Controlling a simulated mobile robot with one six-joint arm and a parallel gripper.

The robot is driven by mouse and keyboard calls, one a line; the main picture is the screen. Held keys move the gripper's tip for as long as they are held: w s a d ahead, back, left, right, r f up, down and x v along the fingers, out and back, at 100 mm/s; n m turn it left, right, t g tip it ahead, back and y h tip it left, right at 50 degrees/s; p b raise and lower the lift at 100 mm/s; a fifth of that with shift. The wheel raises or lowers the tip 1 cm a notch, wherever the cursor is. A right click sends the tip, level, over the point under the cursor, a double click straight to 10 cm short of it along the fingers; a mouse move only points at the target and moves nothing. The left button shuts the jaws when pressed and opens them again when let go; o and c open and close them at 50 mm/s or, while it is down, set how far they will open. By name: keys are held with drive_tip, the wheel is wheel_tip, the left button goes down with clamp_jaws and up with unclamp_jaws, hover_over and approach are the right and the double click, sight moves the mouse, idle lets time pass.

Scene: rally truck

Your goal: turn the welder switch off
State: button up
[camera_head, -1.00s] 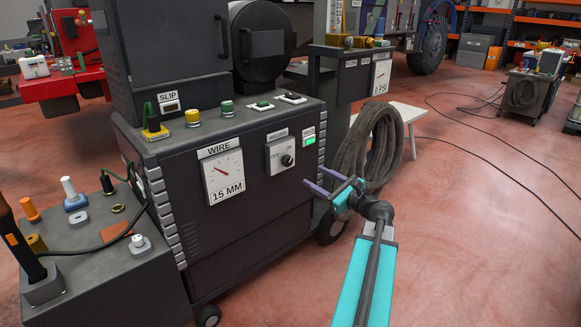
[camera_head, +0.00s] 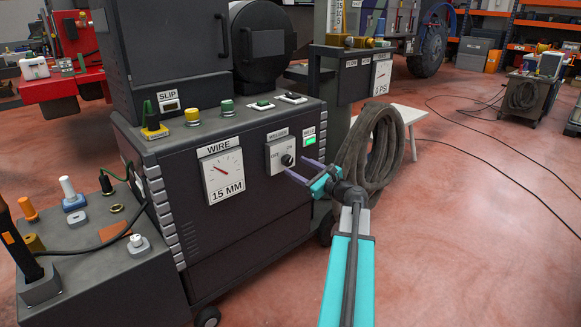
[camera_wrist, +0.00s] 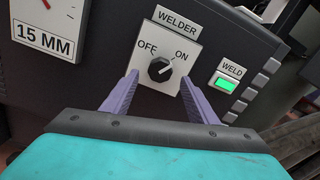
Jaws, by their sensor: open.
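The welder switch (camera_wrist: 160,69) is a black rotary knob on a white plate (camera_wrist: 150,43) marked OFF on the left and ON on the right. Its pointer line is turned toward ON. It also shows in the head view (camera_head: 287,160), on the front of the dark welder cabinet (camera_head: 250,215). The green WELD lamp (camera_wrist: 227,86) to its right is lit. My gripper (camera_wrist: 158,95) is open, its two purple fingers pointing at the plate below and to either side of the knob. In the head view my gripper (camera_head: 299,170) is close to the knob; I cannot tell whether it touches.
A WIRE gauge (camera_head: 222,172) reading 15 MM is left of the switch. A coiled hose (camera_head: 375,150) hangs right of my gripper. Several coloured knobs stand on the cabinet top. The floor (camera_head: 460,230) to the right is mostly clear, with cables across it.

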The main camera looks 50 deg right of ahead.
sight(289, 163)
drive_tip(key=shift+w+d+b, duration=0.15)
drive_tip(key=shift+w+b, duration=0.15)
drive_tip(key=shift+w, duration=1.9)
drive_tip(key=c, duration=1.1)
